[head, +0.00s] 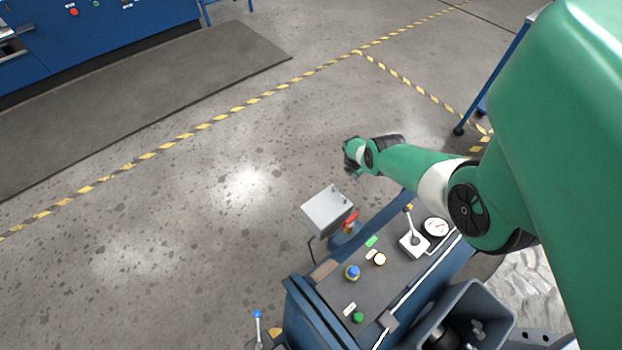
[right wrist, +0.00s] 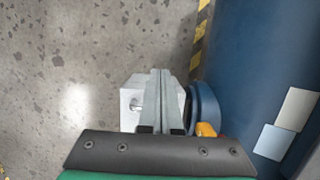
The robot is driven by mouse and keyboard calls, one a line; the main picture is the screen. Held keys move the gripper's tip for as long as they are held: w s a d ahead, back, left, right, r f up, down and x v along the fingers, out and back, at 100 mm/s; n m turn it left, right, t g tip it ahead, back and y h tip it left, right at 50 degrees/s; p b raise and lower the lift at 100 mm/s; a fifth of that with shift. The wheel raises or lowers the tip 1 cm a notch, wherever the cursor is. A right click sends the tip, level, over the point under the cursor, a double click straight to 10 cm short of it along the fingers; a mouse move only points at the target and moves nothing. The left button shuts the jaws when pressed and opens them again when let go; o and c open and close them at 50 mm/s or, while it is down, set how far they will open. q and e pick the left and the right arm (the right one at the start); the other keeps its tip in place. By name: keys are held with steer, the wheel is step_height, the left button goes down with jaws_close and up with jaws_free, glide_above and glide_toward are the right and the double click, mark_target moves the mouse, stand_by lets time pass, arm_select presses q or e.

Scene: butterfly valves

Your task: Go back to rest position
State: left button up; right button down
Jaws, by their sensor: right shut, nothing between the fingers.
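My right arm (head: 420,170) comes in from the right in the head view. It reaches over the back of the blue console, and its wrist end is above the floor behind the grey box. My right gripper (right wrist: 160,75) shows in the right wrist view with its two fingers together and nothing between them. The grey box (head: 327,210) and a red-orange valve handle (head: 351,221) sit at the console's back edge. In the right wrist view the fingers overlap the pale box (right wrist: 131,100); I cannot tell the gap. My left gripper is out of view.
The blue console (head: 300,312) carries buttons, a lever (head: 411,238) and a round gauge (head: 436,228). A blue-tipped lever (head: 258,328) stands at the bottom. A dark grey bin (head: 480,300) is at lower right. Open floor lies to the left, crossed by yellow-black tape.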

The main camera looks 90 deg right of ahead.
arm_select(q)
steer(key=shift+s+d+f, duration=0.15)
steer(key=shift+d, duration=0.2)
arm_select(e)
steer(key=shift+s+d+r, duration=0.25)
steer(key=shift+s+d, duration=0.5)
steer(key=shift+s, duration=0.1)
